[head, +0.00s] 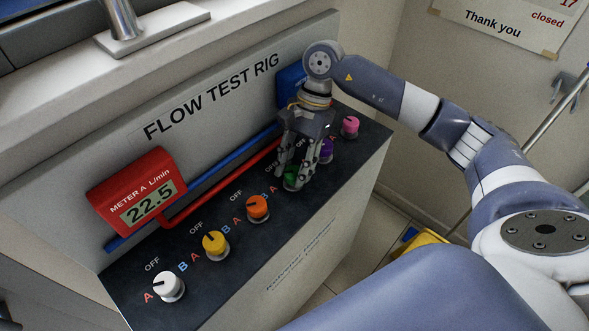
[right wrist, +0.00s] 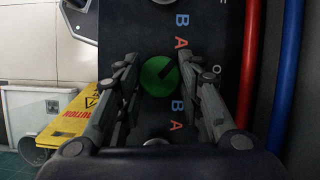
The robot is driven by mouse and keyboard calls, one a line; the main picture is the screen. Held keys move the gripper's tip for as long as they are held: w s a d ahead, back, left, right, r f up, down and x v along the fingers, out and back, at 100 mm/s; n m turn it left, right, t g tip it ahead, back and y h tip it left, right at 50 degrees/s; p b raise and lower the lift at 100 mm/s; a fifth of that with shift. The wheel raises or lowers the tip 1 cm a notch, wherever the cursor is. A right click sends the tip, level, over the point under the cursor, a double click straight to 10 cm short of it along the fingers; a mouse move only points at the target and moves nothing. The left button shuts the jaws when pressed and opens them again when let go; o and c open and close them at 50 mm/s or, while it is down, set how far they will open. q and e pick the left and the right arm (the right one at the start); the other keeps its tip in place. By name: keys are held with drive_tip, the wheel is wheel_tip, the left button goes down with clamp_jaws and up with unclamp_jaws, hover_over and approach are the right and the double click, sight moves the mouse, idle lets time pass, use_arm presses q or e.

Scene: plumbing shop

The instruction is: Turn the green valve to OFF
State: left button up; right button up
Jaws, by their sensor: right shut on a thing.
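The green valve knob (head: 291,179) sits on the dark sloping panel of the flow test rig, mostly hidden by my fingers in the head view. It shows whole and round in the right wrist view (right wrist: 158,77). There its dark pointer line slants to the upper right, seemingly between the red A and the partly hidden OFF label. My right gripper (head: 297,180) reaches down from above, shut on the green knob, with its fingers on either side. A red meter A (head: 137,195) reads 22.5 L/min. My left gripper is not in view.
White (head: 168,286), yellow (head: 215,244) and orange (head: 258,208) knobs stand to the left. Purple (head: 326,151) and pink (head: 350,126) knobs stand to the right, the purple one close to my fingers. Red and blue pipes run behind. A yellow caution sign (right wrist: 76,117) is on the floor.

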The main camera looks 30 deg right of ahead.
drive_tip(key=m+b, duration=0.1)
drive_tip(key=m+t+b, duration=0.1)
drive_tip(key=m+b, duration=0.1)
drive_tip(key=m+t+b, duration=0.1)
drive_tip(key=m+b, duration=0.1)
drive_tip(key=shift+s+f, duration=0.15)
drive_tip(key=shift+f, duration=0.1)
drive_tip(key=m+t+b, duration=0.1)
drive_tip(key=m+b, duration=0.1)
drive_tip(key=m, duration=0.1)
drive_tip(key=shift+r, duration=0.1)
drive_tip(key=shift+s+r+m+t+b, duration=0.1)
drive_tip(key=shift+m+t+b, duration=0.2)
drive_tip(key=shift+m+b, duration=0.5)
drive_tip(key=shift+m, duration=0.3)
drive_tip(key=o, duration=1.1)
drive_tip(key=shift+c, duration=0.2)
